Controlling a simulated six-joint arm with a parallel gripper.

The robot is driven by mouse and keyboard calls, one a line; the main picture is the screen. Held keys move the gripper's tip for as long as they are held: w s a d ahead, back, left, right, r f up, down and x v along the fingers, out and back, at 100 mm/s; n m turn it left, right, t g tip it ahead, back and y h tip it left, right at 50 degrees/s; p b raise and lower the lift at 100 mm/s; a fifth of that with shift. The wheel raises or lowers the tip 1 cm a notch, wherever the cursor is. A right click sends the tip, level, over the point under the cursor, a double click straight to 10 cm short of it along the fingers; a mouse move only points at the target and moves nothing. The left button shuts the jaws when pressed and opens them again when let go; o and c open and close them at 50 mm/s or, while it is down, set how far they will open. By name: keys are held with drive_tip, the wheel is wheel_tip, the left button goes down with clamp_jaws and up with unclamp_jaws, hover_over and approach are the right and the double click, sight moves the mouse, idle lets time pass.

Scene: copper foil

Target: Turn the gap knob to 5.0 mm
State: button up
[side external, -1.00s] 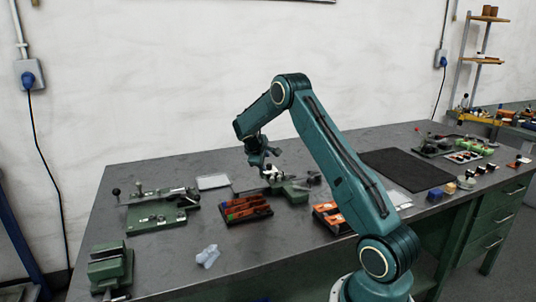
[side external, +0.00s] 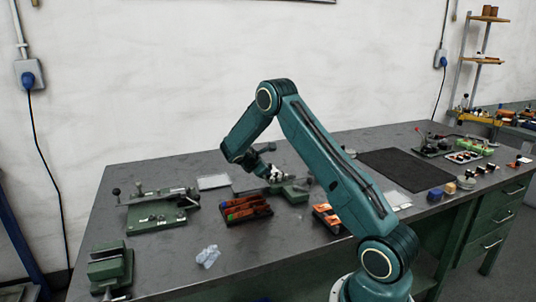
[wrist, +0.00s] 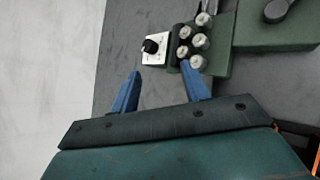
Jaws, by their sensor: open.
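The gap knob appears to be the small black knob (wrist: 150,46) on a white dial plate (wrist: 158,58) in the wrist view. The dial's markings are too small to read. It sits at the left end of a green machine (wrist: 232,62) with several round metal rollers (wrist: 197,44). My gripper (wrist: 166,84) is open, its two blue fingers apart and empty, short of the knob in the picture, with the knob between the lines of the fingers. In the side view my gripper (side external: 268,172) is at the machine (side external: 296,192), and the knob cannot be made out there.
A tray of orange and red pieces (side external: 246,209) stands in front of the machine, with another orange bin (side external: 326,218) to its right. A green fixture with a lever (side external: 158,211) is to the left. A dark mat (side external: 408,169) lies to the right. Bench (side external: 215,230) around the crumpled clear piece (side external: 208,257) is mostly free.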

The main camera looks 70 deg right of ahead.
drive_tip(key=n, duration=0.2)
drive_tip(key=a+n+h, duration=0.1)
drive_tip(key=n, duration=0.1)
drive_tip(key=shift+a, duration=0.2)
drive_tip(key=shift+w+a+r+n+t+h, duration=0.15)
drive_tip(key=shift+a+n+t+h, duration=0.15)
drive_tip(key=shift+n, duration=0.8)
drive_tip(key=shift+a+r+n+t+h, duration=0.2)
drive_tip(key=shift+a+n+h, duration=0.2)
drive_tip(key=shift+n, duration=0.7)
